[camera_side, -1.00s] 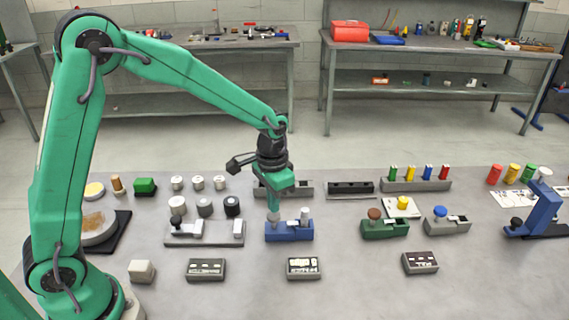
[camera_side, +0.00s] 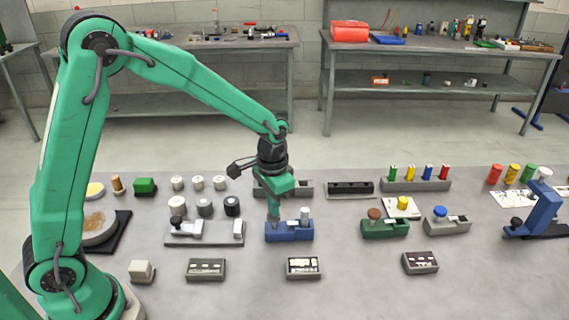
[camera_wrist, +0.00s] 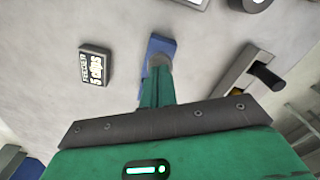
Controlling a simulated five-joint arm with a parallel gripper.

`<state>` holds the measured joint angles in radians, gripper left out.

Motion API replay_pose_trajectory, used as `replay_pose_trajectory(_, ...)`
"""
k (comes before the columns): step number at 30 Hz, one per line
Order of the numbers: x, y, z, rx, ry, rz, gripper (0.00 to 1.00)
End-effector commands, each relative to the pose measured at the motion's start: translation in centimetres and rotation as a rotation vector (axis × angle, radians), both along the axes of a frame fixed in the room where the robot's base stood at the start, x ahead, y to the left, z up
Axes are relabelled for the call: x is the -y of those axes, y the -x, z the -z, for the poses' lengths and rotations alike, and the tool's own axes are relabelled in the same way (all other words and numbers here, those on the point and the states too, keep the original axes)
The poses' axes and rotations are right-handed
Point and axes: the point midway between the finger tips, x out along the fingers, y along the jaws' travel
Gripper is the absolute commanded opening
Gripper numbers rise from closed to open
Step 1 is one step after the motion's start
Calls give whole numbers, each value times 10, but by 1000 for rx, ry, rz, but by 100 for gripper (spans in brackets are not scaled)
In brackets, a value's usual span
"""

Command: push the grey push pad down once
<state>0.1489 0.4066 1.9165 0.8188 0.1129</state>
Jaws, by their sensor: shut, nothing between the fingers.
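My gripper (camera_side: 273,219) points straight down over the left part of the blue carrier (camera_side: 292,235). Its fingers are shut, with nothing between them. The grey push pad is hidden behind the fingertips in the side view. In the wrist view a grey rounded piece, seemingly the pad (camera_wrist: 158,60), shows right at the fingertips (camera_wrist: 157,74), on the blue carrier (camera_wrist: 160,44). The tips seem to touch it and sit low, close to the carrier's top. A light grey cylinder (camera_side: 304,214) stands upright on the carrier's right part, beside the fingers.
A green carrier (camera_side: 384,229) with a brown knob and a grey carrier (camera_side: 447,227) with a blue knob stand to the right. A pale grey carrier (camera_side: 204,241) stands to the left. A label block (camera_side: 303,268) lies in front. The table's front middle is mostly clear.

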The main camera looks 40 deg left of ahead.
Motion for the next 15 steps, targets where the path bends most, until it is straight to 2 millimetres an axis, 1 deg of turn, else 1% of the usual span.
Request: replay_pose_trajectory(15,0,0,16,-1,0,0,0)
